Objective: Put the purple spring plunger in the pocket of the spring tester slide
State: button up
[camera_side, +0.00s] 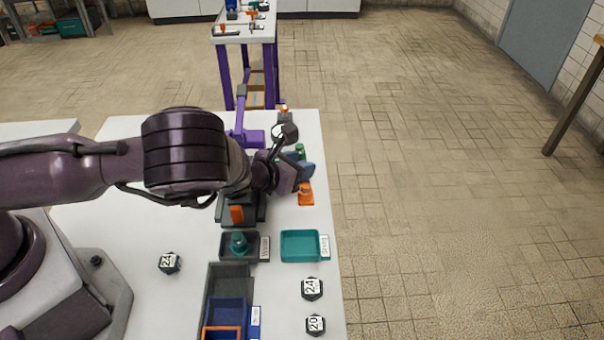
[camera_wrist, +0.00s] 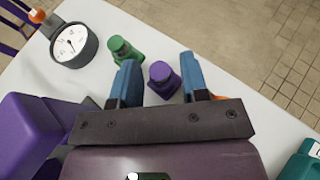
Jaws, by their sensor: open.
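The purple spring plunger (camera_wrist: 164,80) stands on the white table between my gripper's blue fingers in the wrist view. It has a round knob on a squarer base. My gripper (camera_wrist: 158,72) is open, one finger on each side of the plunger, with gaps showing. In the side view my gripper (camera_side: 307,172) is low near the table's right edge, and its hand and wrist hide the purple plunger. The spring tester has a purple frame (camera_side: 247,136), which also shows in the wrist view (camera_wrist: 27,135). A dark base with an orange block (camera_side: 237,214) is partly under my arm; I cannot make out the slide's pocket.
A green plunger (camera_wrist: 123,49) and a dial gauge (camera_wrist: 73,45) stand close by. An orange plunger (camera_side: 306,196) is beside my gripper. A dark tray (camera_side: 225,256) holds a teal plunger (camera_side: 238,242). A teal tray (camera_side: 300,245) looks empty. Blue bins (camera_side: 228,312) stand in front.

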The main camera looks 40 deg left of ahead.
jog(key=shift+w+f, duration=0.1)
jog(key=shift+w, duration=0.1)
grip_shut()
